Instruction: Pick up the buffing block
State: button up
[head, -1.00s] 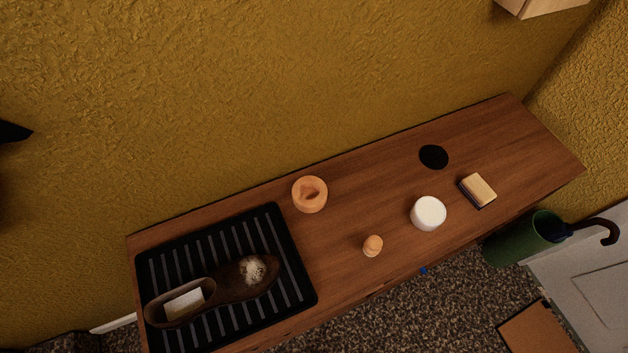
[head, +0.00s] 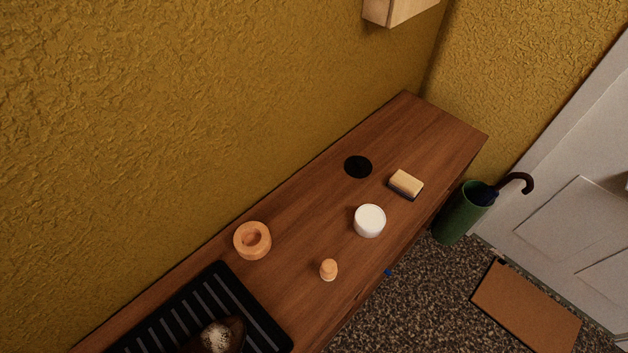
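The likely buffing block is a small block (head: 406,183) with a pale tan top and a dark underside. It lies on the wooden bench top (head: 432,128) near its right end, close to the front edge. Nothing covers it. My gripper is not in the head view.
A white round tub (head: 369,221), a black disc (head: 358,167), a small wooden knob-like piece (head: 328,269) and an orange ring-shaped piece (head: 252,240) share the bench. A black ribbed tray (head: 262,325) holds a brown shoe (head: 222,338). A green umbrella bin (head: 461,213) stands by the right end.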

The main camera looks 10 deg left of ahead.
aim_at(404, 184)
jog(key=l+u, duration=0.15)
jog(key=u, duration=0.65)
jog(key=l+u, duration=0.4)
jog(key=l, duration=0.4)
jog(key=l+u, duration=0.4)
jog(key=l, duration=0.45)
jog(key=k+l, duration=0.1)
jog(key=l, duration=0.35)
jog(key=k+l, duration=0.1)
jog(key=l, duration=0.4)
